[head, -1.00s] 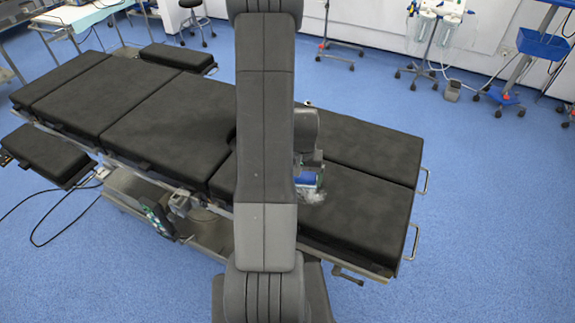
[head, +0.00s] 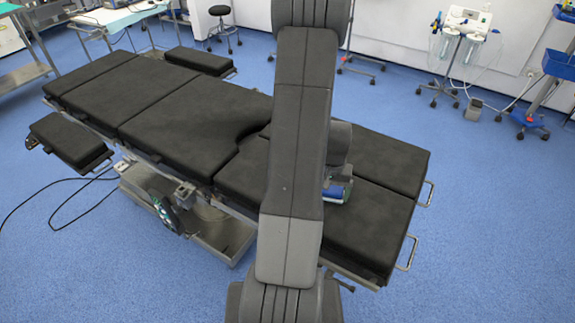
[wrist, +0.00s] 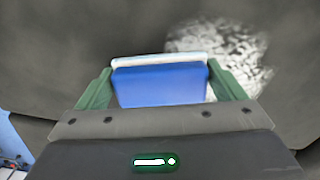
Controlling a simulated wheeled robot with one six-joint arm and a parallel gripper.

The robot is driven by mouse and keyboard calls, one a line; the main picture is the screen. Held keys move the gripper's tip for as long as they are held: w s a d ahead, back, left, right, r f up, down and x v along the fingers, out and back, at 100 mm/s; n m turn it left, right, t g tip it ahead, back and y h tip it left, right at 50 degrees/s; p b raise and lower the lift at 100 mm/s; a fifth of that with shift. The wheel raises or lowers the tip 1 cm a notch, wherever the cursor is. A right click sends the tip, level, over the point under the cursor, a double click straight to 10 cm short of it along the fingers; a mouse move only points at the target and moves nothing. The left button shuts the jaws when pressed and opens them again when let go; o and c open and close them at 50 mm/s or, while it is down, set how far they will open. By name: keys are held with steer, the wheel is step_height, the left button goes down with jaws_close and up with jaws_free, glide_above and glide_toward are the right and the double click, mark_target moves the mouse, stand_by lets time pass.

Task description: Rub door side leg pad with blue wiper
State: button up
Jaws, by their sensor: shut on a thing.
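The operating table's two dark leg pads lie side by side at its right end in the head view: a far one (head: 395,158) and a near one (head: 375,228). I cannot tell which is the door side one. My gripper (wrist: 160,82) is shut on the blue wiper (wrist: 160,86), which has a pale edge. The wiper also shows in the head view (head: 338,192), low over the near pad beside the gap between the pads. In the wrist view a white foamy patch (wrist: 220,52) lies on the dark pad, beyond and right of the wiper. Contact is unclear.
My arm hides part of the table's middle. Metal side rails (head: 412,252) stick out at the table's right end. A separate arm pad (head: 70,138) is at the left. A wheeled stand (head: 463,40) is at the back right. Blue floor is clear at the right.

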steer(key=shift+w+r, duration=0.25)
steer(key=shift+r, duration=0.9)
steer(key=shift+a+r+p, duration=0.2)
steer(key=shift+r+p, duration=0.1)
steer(key=shift+p, duration=0.2)
steer(key=shift+r+p, duration=1.6)
steer(key=shift+r, duration=0.9)
